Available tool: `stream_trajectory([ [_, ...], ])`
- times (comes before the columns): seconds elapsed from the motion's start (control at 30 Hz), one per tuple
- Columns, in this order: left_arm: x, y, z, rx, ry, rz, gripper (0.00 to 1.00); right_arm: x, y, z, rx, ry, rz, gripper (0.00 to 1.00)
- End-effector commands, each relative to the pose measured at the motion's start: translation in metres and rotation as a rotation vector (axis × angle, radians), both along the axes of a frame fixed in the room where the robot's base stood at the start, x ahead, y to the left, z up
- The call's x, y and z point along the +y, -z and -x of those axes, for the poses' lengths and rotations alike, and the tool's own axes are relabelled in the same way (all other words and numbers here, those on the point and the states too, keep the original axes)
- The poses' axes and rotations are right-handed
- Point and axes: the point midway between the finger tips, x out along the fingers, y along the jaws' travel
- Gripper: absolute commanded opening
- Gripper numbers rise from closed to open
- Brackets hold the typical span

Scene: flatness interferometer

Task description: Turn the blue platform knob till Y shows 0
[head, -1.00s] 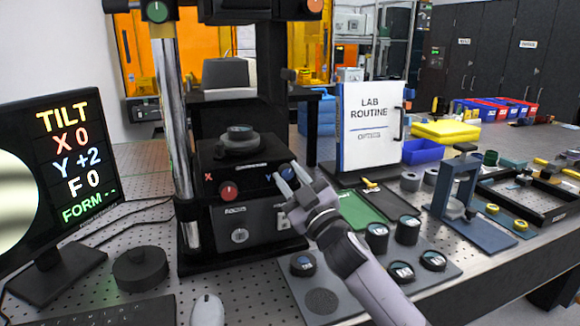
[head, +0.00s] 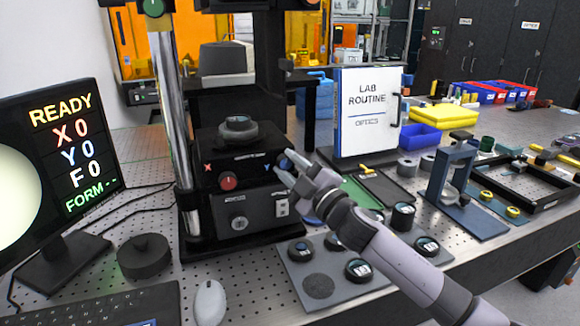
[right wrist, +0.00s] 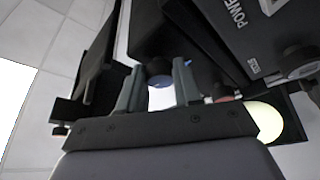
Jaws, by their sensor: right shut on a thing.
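The blue platform knob (head: 284,163) is on the right of the black platform's front face, partly hidden by my right gripper. My right gripper (head: 288,168) is shut on this knob, one finger above and one below in the head view. In the right wrist view, the blue knob (right wrist: 159,80) shows between the fingers. The monitor (head: 62,160) at the left reads READY, X 0, Y 0, F 0 and FORM with dashes. My left gripper is not in view.
A red knob (head: 228,181) is left of the blue one. A grey mat (head: 345,284) with several dark round pieces lies below my right arm. The Lab Routine board (head: 367,115) stands behind right. A mouse (head: 209,303) and dark puck (head: 144,256) are at front left.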

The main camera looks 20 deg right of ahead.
Motion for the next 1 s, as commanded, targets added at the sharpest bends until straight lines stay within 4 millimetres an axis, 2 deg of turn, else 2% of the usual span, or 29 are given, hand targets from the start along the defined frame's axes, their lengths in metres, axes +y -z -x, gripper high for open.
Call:
stream_trajectory([
  [0.23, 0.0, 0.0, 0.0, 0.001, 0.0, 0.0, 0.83, 0.0, 0.001, 0.0, 0.002, 0.001, 0.001, 0.03],
  [0.27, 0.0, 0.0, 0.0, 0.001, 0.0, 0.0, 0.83, 0.0, 0.001, 0.0, 0.002, 0.002, 0.001, 0.43],
  [0.3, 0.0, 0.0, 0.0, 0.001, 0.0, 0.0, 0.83, 0.0, 0.001, 0.0, 0.002, 0.001, 0.001, 0.56],
  [0.33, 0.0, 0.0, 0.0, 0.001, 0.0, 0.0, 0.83, 0.0, 0.001, 0.0, 0.002, 0.001, 0.001, 0.59],
  [0.73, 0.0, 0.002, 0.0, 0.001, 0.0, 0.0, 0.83, -0.002, 0.003, 0.005, 0.001, 0.001, 0.0, 0.59],
  [1.0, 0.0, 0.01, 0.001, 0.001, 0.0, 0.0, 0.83, -0.014, 0.012, 0.036, 0.003, 0.001, 0.001, 0.59],
])
